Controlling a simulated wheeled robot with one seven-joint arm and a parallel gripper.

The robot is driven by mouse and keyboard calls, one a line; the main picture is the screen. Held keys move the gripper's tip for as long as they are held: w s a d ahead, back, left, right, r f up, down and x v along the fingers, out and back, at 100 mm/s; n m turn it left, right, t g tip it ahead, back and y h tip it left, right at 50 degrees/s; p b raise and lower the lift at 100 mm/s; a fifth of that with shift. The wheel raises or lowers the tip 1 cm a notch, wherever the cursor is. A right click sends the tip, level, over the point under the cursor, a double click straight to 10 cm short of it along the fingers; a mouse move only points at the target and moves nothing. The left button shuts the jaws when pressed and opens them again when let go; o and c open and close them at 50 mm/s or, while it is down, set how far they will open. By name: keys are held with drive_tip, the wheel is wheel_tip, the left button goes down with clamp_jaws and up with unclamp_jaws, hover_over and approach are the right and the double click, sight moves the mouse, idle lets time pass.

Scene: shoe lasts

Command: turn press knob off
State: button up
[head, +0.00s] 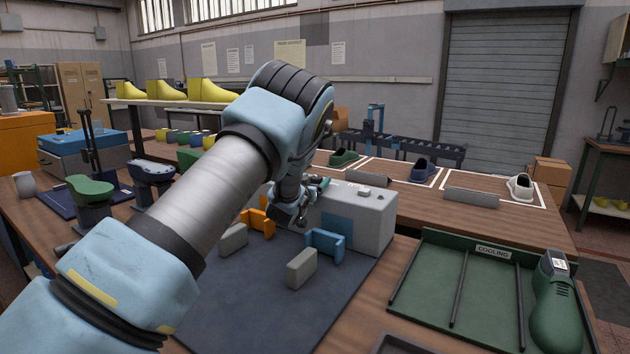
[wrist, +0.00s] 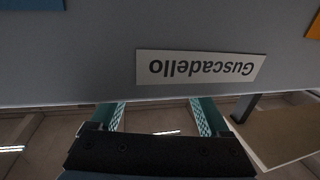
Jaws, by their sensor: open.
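The press is a grey box (head: 372,222) at the back of the dark mat, right beside my gripper in the head view. In the wrist view its grey face (wrist: 90,55) fills the upper part, with an upside-down "Guscadello" label (wrist: 200,67). My gripper shows teal fingers (wrist: 158,112) spread apart with nothing between them, tips at the lower edge of that face. In the head view my gripper (head: 320,183) is by the box's top left and partly hidden by my wrist. I cannot make out the knob; small pale parts (head: 365,191) sit on the box top.
Blue (head: 325,243) and orange (head: 258,221) brackets and grey blocks (head: 301,268) stand on the dark mat (head: 265,300) before the press. A green cooling tray (head: 425,310) holding a green shoe last (head: 556,310) is at right. Shoes stand on the back table.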

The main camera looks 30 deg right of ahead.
drive_tip(key=shift+c, duration=0.2)
clamp_jaws()
drive_tip(key=shift+s+f+n+t+y+b, duration=0.1)
drive_tip(key=shift+f+n+t+y+b, duration=0.2)
drive_tip(key=shift+b, duration=0.8)
drive_tip(key=shift+r+n+t+y+b, duration=0.2)
drive_tip(key=shift+n+t+y+b, duration=0.1)
drive_tip(key=shift+t+y+b, duration=0.1)
drive_tip(key=shift+r, duration=0.1)
drive_tip(key=shift+o, duration=0.2)
unclamp_jaws()
